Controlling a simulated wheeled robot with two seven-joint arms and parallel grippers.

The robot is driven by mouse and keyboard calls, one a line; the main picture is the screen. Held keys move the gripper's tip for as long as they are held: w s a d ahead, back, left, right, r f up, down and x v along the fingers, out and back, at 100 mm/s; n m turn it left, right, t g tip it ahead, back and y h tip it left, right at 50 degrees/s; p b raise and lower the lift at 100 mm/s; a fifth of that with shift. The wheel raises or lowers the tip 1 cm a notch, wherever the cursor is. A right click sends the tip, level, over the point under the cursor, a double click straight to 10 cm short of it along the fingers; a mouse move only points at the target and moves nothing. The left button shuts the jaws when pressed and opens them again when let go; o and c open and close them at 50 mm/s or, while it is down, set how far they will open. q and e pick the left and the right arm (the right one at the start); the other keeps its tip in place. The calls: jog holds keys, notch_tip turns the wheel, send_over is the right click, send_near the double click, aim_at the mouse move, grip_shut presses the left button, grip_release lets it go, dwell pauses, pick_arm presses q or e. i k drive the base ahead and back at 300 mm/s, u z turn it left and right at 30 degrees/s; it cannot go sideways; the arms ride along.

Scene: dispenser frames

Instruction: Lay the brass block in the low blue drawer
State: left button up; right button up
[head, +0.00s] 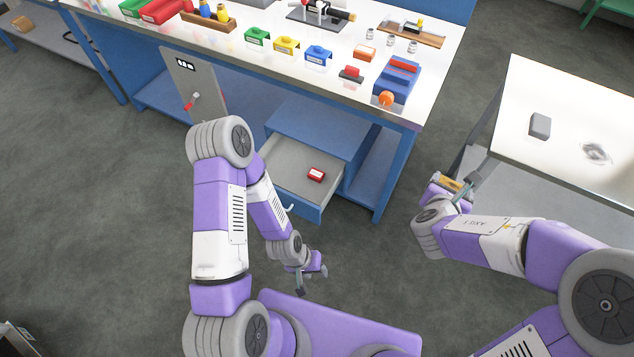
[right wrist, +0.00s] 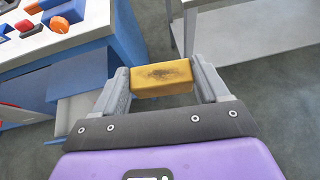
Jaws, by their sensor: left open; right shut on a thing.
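The brass block (right wrist: 161,77) is held between the two fingers of my right gripper (right wrist: 160,82) in the right wrist view. In the head view the same block (head: 451,183) shows in my right gripper (head: 455,187), in the air between the workbench and the white table. My left gripper (head: 306,277) is open and empty, low in front of the drawer. The drawer also shows in the right wrist view (right wrist: 75,110).
The blue workbench (head: 335,84) has several coloured blocks and a blue box with an orange knob (head: 386,99). A grey panel door (head: 192,88) stands left of the drawer. A white table (head: 577,149) at the right carries a grey block (head: 540,126). The floor between is clear.

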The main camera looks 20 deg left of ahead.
aim_at(292, 181)
jog(key=u, duration=0.7)
jog(key=i, duration=0.65)
jog(key=u, duration=0.65)
